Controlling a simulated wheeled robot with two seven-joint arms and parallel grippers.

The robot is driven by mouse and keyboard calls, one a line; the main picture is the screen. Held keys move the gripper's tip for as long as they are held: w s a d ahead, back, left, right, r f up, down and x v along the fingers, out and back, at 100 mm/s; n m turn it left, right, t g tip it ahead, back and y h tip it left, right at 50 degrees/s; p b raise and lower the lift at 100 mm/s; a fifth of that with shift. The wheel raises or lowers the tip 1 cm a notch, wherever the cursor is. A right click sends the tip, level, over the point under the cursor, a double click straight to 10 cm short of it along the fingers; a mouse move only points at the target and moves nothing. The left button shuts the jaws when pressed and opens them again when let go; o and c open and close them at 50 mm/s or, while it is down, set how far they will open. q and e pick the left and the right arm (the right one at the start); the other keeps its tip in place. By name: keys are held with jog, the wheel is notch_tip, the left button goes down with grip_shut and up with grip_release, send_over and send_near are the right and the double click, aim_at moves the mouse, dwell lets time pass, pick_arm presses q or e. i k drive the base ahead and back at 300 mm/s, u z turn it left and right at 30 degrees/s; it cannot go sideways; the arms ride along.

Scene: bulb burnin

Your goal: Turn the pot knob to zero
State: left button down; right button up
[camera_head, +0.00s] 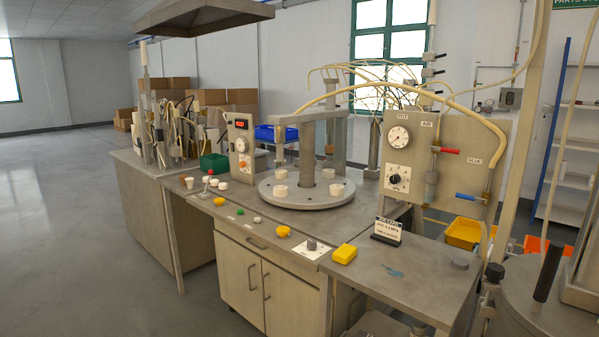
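A grey upright panel (455,150) at the right of the bench carries a round white gauge (398,137) under a small label that may read "POT". Below the gauge is a dark knob on a white dial (398,178); its pointer setting is too small to read. Another grey knob (312,245) sits on a white plate at the bench's front edge. I cannot tell for sure which of these is the pot knob. Neither of my grippers shows in the head view, and nothing is seen touching the knobs.
A round turntable (306,198) with white pieces stands left of the panel. A small card (387,231) and a yellow block (344,254) are on the bench (420,275). Red (445,150) and blue (471,197) handles stick out from the panel. Open floor lies left.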

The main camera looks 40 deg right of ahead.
aim_at(394, 178)
jog(key=z, duration=0.15)
jog(key=i, duration=1.7)
jog(key=z, duration=1.4)
jog(key=i, duration=0.75)
jog(key=z, duration=0.7)
